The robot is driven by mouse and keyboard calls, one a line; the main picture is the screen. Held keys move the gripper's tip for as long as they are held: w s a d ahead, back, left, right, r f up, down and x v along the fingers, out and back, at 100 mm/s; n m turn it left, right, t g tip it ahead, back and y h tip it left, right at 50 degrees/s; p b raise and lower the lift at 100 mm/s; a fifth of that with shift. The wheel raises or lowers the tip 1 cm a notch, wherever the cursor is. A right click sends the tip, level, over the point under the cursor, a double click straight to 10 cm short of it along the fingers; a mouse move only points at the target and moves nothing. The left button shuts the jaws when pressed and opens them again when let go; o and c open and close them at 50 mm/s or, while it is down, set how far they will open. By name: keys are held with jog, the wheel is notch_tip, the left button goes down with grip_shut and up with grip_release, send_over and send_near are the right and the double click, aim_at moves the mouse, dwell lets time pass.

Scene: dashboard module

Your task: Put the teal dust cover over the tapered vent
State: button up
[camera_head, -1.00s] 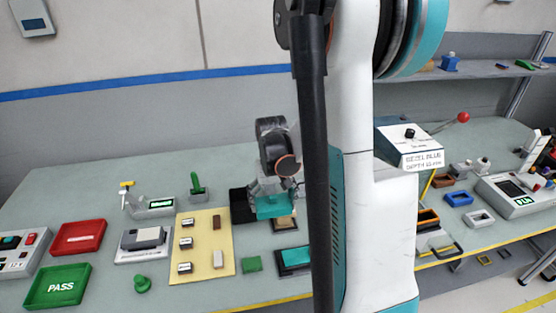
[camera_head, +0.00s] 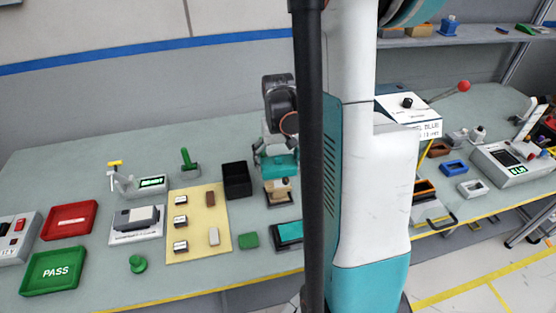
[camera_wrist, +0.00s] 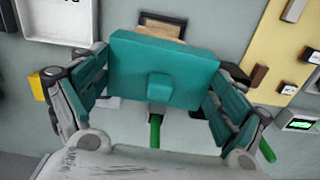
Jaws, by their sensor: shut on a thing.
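The teal dust cover (camera_head: 279,165) is held in my gripper (camera_head: 276,150), above the bench. In the wrist view the cover (camera_wrist: 165,62) is a flat teal box with a small square knob, between the two fingers of my gripper (camera_wrist: 160,88). Just below the cover in the head view is a tan stepped piece (camera_head: 279,190) on a dark base, which looks like the tapered vent. In the wrist view a tan piece with dark edges (camera_wrist: 160,29) shows past the cover's upper edge; the cover hides the rest. The cover appears apart from it.
A black open bin (camera_head: 237,180) stands just left of the vent. A teal pad in a black frame (camera_head: 289,232) and a green block (camera_head: 249,240) lie in front. A yellow board with small blocks (camera_head: 197,222) is further left. My arm hides the bench to the right.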

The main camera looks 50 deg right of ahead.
aim_at(278, 157)
jog(key=shift+f+b, duration=1.85)
jog(key=shift+f, duration=0.6)
jog(key=shift+f+b, duration=1.25)
jog(key=shift+b, duration=0.15)
jog(key=o, duration=0.7)
jog(key=shift+o, duration=0.3)
notch_tip(278, 157, up, 12)
jog(key=shift+r, duration=0.1)
dwell(0.6)
